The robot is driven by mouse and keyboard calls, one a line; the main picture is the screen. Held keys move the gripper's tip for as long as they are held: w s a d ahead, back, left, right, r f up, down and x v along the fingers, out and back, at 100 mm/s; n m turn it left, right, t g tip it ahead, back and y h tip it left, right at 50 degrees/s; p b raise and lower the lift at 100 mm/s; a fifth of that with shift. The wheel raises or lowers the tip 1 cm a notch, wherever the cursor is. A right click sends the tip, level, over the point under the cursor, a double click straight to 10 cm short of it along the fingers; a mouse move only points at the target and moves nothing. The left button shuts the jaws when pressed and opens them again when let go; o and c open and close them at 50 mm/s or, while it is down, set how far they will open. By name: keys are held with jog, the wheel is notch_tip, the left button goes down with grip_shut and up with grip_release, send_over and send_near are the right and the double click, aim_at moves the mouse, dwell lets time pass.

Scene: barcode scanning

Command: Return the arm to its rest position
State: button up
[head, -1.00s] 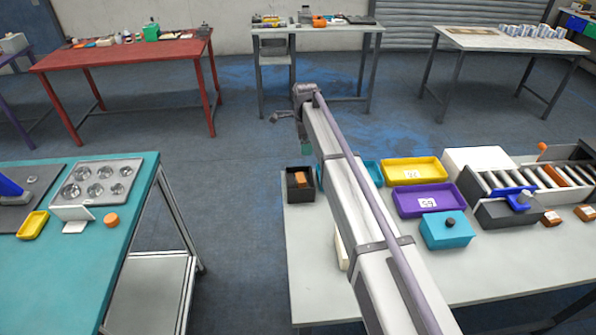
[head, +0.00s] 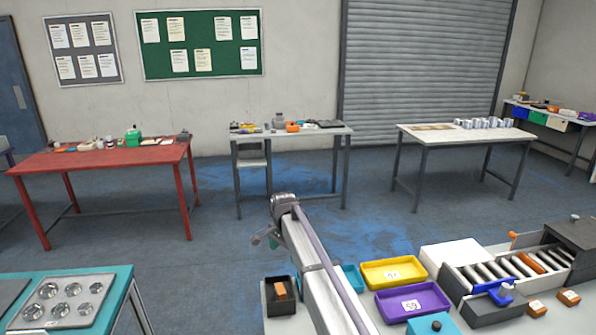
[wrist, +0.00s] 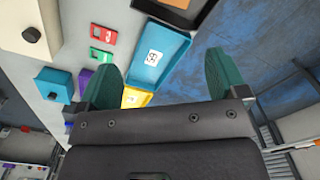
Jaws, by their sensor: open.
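My gripper (wrist: 160,82) shows in the wrist view with its two green fingers spread apart and nothing between them. In the head view my arm reaches forward over the grey-white table at the right, and its wrist end stands above the open floor past the table's far edge. The fingers are hard to make out in the head view. Beyond the fingers the wrist view shows a blue tray (wrist: 160,55) with a number label and part of a yellow tray (wrist: 135,97).
On the right table are a black bin (head: 280,308) with an orange block, a yellow tray (head: 394,273), a purple tray (head: 430,298) and a roller conveyor (head: 515,268). A teal table (head: 122,290) stands at left. A red table (head: 100,160) and others stand behind. Floor between is clear.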

jog(key=s+d+n, duration=0.3)
jog(key=s+d, duration=0.4)
jog(key=s, duration=0.4)
jog(key=s+d+n, duration=0.3)
jog(key=s+d, duration=0.5)
jog(key=s, duration=0.3)
jog(key=s+d+n, duration=0.2)
jog(key=s+d, duration=0.5)
jog(key=s, duration=0.4)
jog(key=shift+s+d+f+n+b, duration=0.2)
jog(key=shift+d+f+n+b, duration=0.1)
jog(key=shift+d+n, duration=0.1)
jog(key=shift+a, duration=0.15)
